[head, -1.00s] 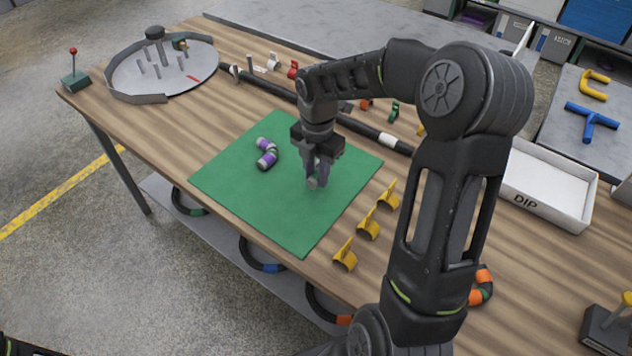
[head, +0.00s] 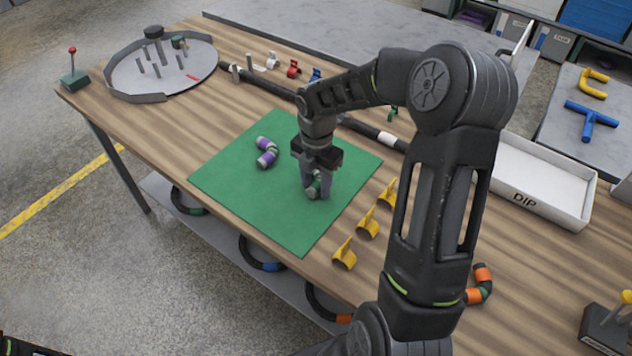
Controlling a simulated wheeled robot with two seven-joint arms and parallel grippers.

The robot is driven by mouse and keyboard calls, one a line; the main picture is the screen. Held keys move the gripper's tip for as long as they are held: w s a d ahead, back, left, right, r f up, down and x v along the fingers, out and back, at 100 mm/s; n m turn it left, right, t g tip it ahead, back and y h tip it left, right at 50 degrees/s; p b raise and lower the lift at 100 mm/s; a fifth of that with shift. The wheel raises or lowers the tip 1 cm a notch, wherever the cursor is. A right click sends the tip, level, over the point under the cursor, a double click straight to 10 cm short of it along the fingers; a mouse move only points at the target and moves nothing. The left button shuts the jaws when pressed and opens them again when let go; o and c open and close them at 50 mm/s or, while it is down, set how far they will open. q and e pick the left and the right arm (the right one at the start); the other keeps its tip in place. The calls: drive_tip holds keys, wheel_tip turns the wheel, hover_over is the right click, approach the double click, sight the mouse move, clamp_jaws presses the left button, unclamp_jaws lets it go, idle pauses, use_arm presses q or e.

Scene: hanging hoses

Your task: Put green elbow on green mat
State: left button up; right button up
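The green mat (head: 235,182) lies flat on the wooden table. My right gripper (head: 316,190) points down over the right part of the mat. A small dark elbow with a green band (head: 314,187) is between or just beside its fingertips, at or close to the mat surface. The fingers partly hide it, and I cannot tell whether they grip it or stand apart from it. A purple-banded elbow (head: 266,152) lies on the mat to the left of the gripper. My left gripper is not in view.
Yellow clips (head: 366,223) stand along the mat's right side. An orange-banded elbow (head: 480,282) lies at the table's front right. A white DIP tray (head: 545,185) is at right. A round grey plate with pegs (head: 150,78) is at the far left. A black hose (head: 262,82) runs behind the mat.

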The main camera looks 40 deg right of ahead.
sight(317, 184)
drive_tip(key=shift+o, duration=0.6)
drive_tip(key=shift+r, duration=0.25)
wheel_tip(317, 184, up, 12)
drive_tip(key=shift+d, duration=0.1)
idle(0.4)
